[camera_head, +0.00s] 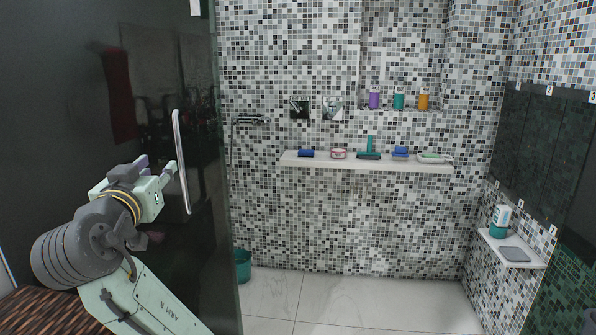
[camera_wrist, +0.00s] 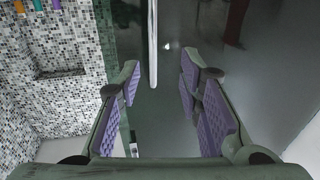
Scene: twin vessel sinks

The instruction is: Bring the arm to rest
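My gripper (camera_head: 157,168) is raised at the left, in front of a dark glass door (camera_head: 205,255). In the wrist view my gripper (camera_wrist: 160,78) is open, its purple-padded fingers wide apart with nothing between the pads. The door's upright metal handle (camera_head: 181,165) is close to the fingertips in the head view. In the wrist view the handle (camera_wrist: 152,42) lies beyond the fingertips; I cannot tell the exact gap, but the fingers are not closed around it.
The door stands open at left, leaving the tiled shower visible. A white shelf (camera_head: 365,165) holds several small items; bottles (camera_head: 398,99) stand in a niche above. A teal bucket (camera_head: 243,265) is on the floor. A corner shelf (camera_head: 511,252) is at right. The middle floor is clear.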

